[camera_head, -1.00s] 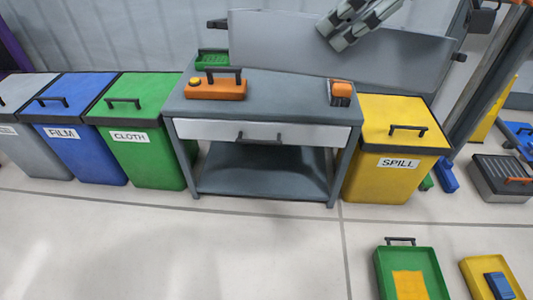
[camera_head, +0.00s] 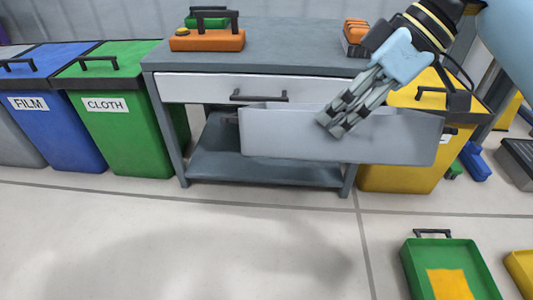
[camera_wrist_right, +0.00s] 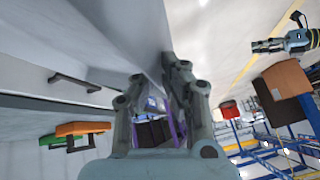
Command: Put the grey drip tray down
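The grey drip tray (camera_head: 270,135) is a long, open box with a dark handle at its left end. In the head view it hangs in the air before the workbench, nearly level. My right gripper (camera_head: 331,126) reaches down to its near wall and appears shut on it. In the right wrist view the tray wall (camera_wrist_right: 135,25) runs down between the fingers of my right gripper (camera_wrist_right: 172,62). My left gripper (camera_wrist_right: 262,45) seems to be the dark one far off at right in that view. Its fingers are too small to judge.
The workbench (camera_head: 290,45) stands behind the tray, with a lower shelf (camera_head: 255,165) and orange toolbox (camera_head: 207,41) on top. The green CLOTH bin (camera_head: 120,125) is left; the yellow SPILL bin (camera_head: 400,178) is right. A green tray (camera_head: 415,262) lies front right. Floor before the bench is clear.

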